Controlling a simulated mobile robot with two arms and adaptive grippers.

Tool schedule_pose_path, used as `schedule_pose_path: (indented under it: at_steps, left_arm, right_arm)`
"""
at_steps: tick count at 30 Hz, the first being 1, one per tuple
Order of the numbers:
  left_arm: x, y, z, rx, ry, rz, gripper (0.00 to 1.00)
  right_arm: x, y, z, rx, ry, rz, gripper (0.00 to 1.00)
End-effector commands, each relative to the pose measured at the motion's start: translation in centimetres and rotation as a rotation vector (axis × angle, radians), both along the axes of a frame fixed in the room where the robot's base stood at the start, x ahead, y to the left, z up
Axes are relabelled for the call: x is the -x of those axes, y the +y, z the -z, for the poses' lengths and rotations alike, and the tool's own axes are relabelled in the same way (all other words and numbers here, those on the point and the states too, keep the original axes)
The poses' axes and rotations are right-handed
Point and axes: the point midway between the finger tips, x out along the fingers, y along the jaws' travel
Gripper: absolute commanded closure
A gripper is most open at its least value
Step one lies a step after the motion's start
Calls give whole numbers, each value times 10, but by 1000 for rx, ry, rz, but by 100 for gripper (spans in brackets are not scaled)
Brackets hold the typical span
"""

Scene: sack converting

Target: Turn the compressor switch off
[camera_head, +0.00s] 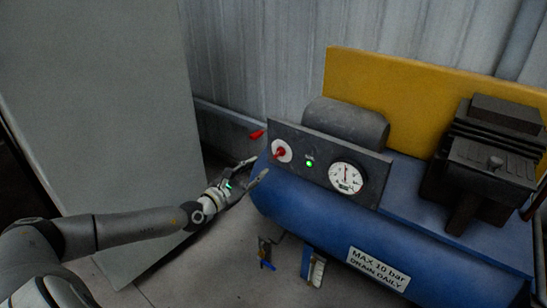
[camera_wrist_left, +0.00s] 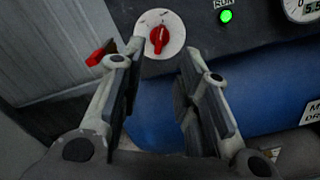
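The compressor switch is a red rotary knob (camera_head: 280,153) on a round white plate, at the left end of the dark control panel (camera_head: 318,148). In the left wrist view the red knob (camera_wrist_left: 158,38) stands upright on its plate, just beyond and between the fingertips. A green RUN lamp (camera_head: 309,164) is lit to its right. My left gripper (camera_head: 256,168) is open and empty, below and left of the knob in the head view. In the left wrist view its two fingers (camera_wrist_left: 158,62) are spread wide, apart from the knob. My right gripper is not in view.
A red lever (camera_head: 257,134) sticks out left of the panel. A pressure gauge (camera_head: 346,178) sits right of the lamp. The blue tank (camera_head: 310,207) lies below the panel. A grey panel (camera_head: 110,110) stands at left. A valve with a blue handle (camera_head: 266,264) is under the tank.

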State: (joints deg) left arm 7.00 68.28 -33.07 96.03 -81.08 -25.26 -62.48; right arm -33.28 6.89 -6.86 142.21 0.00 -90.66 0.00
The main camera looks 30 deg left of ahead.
Motion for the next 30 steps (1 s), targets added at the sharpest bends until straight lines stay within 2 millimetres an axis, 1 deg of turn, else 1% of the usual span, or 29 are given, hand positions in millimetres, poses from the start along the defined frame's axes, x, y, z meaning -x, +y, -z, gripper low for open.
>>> schedule_pose_path:
  at_steps: [16,18,24,30]
  left_arm:
    - [-74,-6,0,6,-2,0,70]
    - [-82,-6,1,5,-2,-2,70]
    - [-94,-7,0,5,0,-1,70]
    - [-97,-8,0,5,1,0,70]
  right_arm:
    - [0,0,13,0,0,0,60]
    - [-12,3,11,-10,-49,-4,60]
    - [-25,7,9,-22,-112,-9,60]
    - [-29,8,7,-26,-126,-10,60]
